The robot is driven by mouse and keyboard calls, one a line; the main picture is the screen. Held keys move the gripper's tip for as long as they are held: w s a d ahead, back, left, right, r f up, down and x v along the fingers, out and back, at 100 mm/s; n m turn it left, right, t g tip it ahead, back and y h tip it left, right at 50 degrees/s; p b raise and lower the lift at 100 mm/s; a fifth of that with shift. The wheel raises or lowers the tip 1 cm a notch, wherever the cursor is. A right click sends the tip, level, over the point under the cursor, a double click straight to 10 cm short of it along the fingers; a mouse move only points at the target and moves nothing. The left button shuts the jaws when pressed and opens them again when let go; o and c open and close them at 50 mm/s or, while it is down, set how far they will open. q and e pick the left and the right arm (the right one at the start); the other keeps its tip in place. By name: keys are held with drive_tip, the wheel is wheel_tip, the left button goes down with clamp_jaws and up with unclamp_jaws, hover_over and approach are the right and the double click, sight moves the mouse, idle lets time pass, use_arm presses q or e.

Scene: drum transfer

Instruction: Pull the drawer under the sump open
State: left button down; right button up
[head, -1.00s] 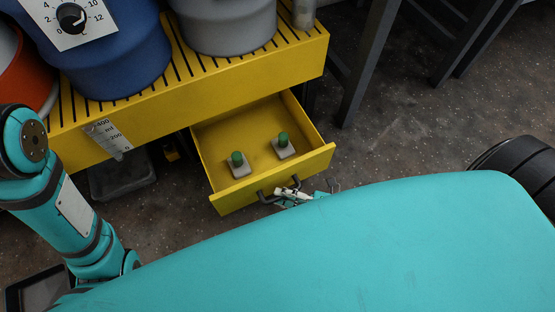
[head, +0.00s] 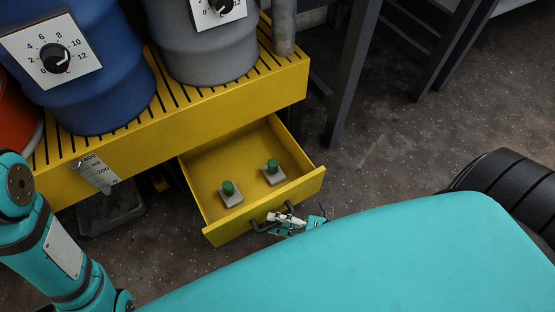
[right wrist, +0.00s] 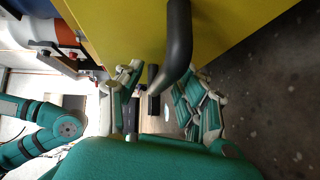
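The yellow drawer (head: 240,226) under the sump stands well out, tilted in the picture. Two small grey blocks with green knobs, a left one (head: 230,197) and a right one (head: 273,178), sit inside. Its dark bar handle (head: 261,227) is on the front. My right gripper (head: 287,221) is at the handle. In the right wrist view, the handle (right wrist: 179,45) runs between the spread fingers of my right gripper (right wrist: 165,85), with gaps beside it; contact is unclear. My left arm shows at the left, but its gripper is out of view.
The yellow slatted sump (head: 150,142) carries a blue drum (head: 100,100) and a grey drum (head: 205,55), both with dials. A dark table leg (head: 350,75) stands behind at right. Grey floor (head: 395,140) is clear right of the drawer.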

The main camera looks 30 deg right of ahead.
drive_tip(key=v, duration=1.2)
